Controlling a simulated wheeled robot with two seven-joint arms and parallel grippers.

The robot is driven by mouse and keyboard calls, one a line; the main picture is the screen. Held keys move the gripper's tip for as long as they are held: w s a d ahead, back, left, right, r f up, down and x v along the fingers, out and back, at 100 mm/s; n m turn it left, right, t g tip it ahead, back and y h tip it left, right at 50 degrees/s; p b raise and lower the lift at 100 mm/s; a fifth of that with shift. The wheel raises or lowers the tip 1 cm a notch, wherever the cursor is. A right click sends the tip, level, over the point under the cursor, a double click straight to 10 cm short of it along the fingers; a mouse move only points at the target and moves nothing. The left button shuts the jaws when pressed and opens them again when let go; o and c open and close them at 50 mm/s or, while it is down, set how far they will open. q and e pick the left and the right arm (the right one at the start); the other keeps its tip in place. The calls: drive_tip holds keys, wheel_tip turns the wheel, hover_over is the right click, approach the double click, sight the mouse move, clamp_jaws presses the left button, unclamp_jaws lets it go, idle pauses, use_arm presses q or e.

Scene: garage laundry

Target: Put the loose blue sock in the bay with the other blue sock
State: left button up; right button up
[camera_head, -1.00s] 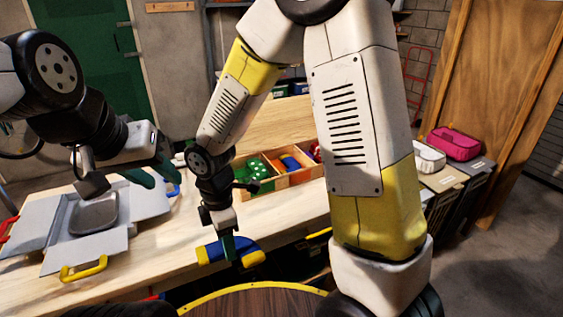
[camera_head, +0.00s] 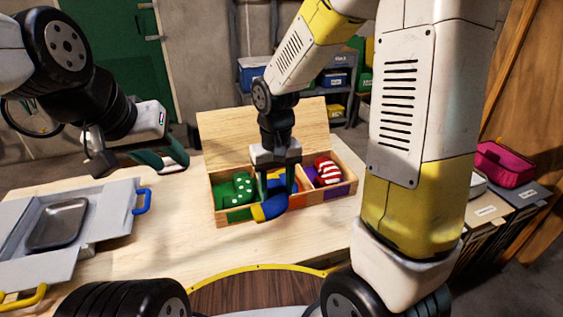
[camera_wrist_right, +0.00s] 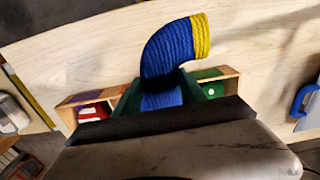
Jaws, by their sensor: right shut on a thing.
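The loose blue sock (camera_head: 272,208) has a yellow end and is held by my right gripper (camera_head: 276,190), which is shut on it. In the right wrist view the blue sock (camera_wrist_right: 165,52) sticks out bent from between the fingers. The wooden box (camera_head: 222,215) has bays side by side. The sock and gripper are over the front of its middle bay, in front of or above the wall; I cannot tell the exact height. The other blue sock is mostly hidden behind the gripper. My left gripper (camera_head: 165,158) is above the table at left; its opening is unclear.
A green dotted sock (camera_head: 236,187) lies in the left bay and a red-and-white striped sock (camera_head: 327,170) in the right bay. A grey case (camera_head: 95,258) with a metal tray stands at the left. Bare table (camera_head: 180,250) lies between case and box.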

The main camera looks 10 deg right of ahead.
drive_tip(key=w+d, duration=0.2)
drive_tip(key=w, duration=0.3)
drive_tip(key=w+d+f, duration=0.1)
drive_tip(key=w+d, duration=0.1)
drive_tip(key=w, duration=0.2)
drive_tip(key=w+d, duration=0.1)
drive_tip(key=w, duration=0.4)
drive_tip(key=shift+w+d+f, duration=0.2)
drive_tip(key=shift+w+d, duration=0.15)
drive_tip(key=shift+d, duration=0.05)
drive_tip(key=shift+w+d+f, duration=0.1)
drive_tip(key=shift+w+f, duration=0.05)
drive_tip(key=shift+w, duration=0.1)
drive_tip(key=shift+f, duration=1.6)
drive_tip(key=shift+f, duration=0.6)
drive_tip(key=o, duration=1.3)
drive_tip(key=shift+o, duration=0.2)
drive_tip(key=shift+r, duration=0.1)
